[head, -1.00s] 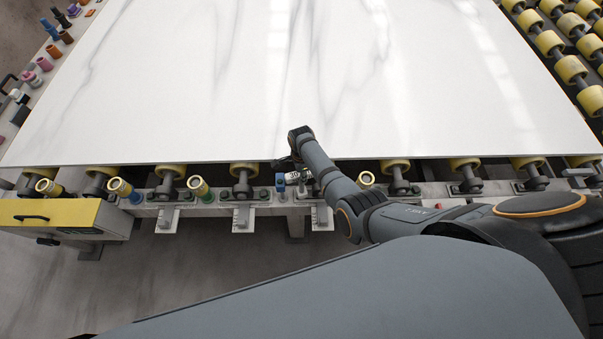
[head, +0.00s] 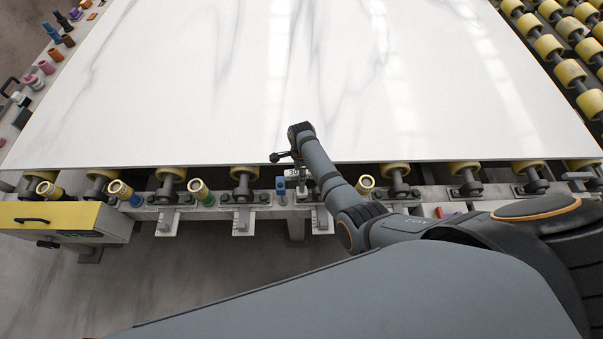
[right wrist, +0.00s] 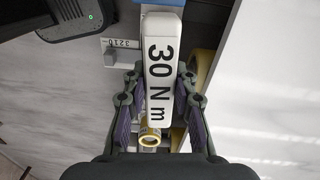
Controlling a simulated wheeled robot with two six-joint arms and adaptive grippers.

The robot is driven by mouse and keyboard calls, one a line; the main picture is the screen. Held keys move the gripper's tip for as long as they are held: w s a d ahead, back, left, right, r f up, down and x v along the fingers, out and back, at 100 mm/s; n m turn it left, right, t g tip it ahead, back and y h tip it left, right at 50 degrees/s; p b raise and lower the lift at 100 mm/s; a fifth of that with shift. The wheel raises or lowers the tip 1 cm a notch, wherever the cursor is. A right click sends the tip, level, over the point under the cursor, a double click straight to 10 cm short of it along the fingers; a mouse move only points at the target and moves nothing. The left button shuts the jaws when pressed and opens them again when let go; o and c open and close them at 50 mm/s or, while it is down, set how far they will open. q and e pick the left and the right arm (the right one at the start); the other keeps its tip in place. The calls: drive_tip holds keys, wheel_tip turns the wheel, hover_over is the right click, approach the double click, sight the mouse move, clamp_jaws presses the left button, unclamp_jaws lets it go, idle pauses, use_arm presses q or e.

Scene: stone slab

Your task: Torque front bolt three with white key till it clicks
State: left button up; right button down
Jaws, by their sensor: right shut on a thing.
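My right gripper (right wrist: 158,100) is shut on the white key, a pale bar marked "30 N m" (right wrist: 160,60), which runs lengthwise between the fingers in the right wrist view. In the head view my right gripper (head: 286,157) is over the slab's front edge, partly hidden by its own arm. My left gripper is not in view.
A white veined slab (head: 200,80) lies on yellow rollers. The front rail (head: 260,208) carries brackets and yellow-ringed tubes (head: 199,190). A yellow drawer box (head: 50,215) is at the left. Coloured parts line the left bench.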

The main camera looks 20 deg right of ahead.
drive_tip(key=shift+r, duration=2.5)
drive_tip(key=shift+f, duration=0.1)
